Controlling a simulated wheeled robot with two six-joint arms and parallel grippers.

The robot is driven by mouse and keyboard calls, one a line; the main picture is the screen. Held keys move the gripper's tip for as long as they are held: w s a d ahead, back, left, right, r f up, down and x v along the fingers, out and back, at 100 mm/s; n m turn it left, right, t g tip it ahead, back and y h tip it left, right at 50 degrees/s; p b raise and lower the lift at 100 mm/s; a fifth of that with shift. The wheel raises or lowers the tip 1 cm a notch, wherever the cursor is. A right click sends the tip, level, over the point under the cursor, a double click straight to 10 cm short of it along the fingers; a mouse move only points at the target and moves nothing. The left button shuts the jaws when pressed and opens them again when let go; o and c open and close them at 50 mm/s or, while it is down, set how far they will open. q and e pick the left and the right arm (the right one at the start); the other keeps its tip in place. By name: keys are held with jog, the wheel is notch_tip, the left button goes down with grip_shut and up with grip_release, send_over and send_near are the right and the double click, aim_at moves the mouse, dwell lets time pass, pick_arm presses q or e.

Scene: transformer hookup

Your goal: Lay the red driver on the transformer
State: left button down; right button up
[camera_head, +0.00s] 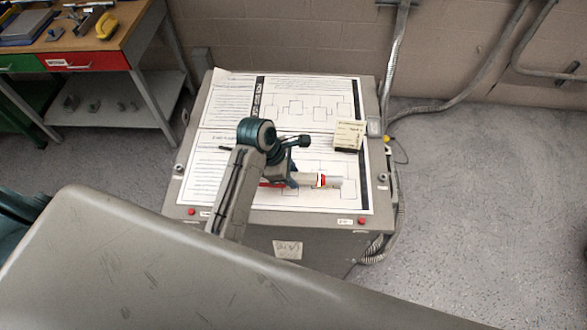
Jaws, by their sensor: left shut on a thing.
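The transformer (388,200) is a grey box in the middle of the view with printed diagram sheets (225,105) on its top. My left gripper (294,180) is over the front half of the top, shut on the red driver (322,181). The driver lies roughly level, its pale grey end with a red band pointing right. A bit of red also shows left of the jaws. The gripper and arm hide part of the driver. I cannot tell whether the driver touches the sheets. My right gripper is not in view.
A small cream block (348,135) sits on the sheets at the right. Red buttons (361,221) are on the front edge. Conduits (398,50) run up the wall behind. A wooden workbench (100,40) with tools stands at the back left. The floor at the right is clear.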

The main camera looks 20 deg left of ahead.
aim_at(293, 174)
pick_arm(q)
jog(key=shift+w, duration=0.6)
jog(key=shift+w+a+r+p, duration=0.1)
jog(key=shift+w+p, duration=0.3)
jog(key=shift+w, duration=0.15)
notch_tip(293, 174, down, 2)
jog(key=shift+f+p, duration=0.2)
jog(key=shift+p, duration=0.45)
jog(key=shift+f, duration=0.5)
jog(key=c, duration=1)
grip_release()
jog(key=shift+f, duration=0.15)
jog(key=shift+c, duration=0.2)
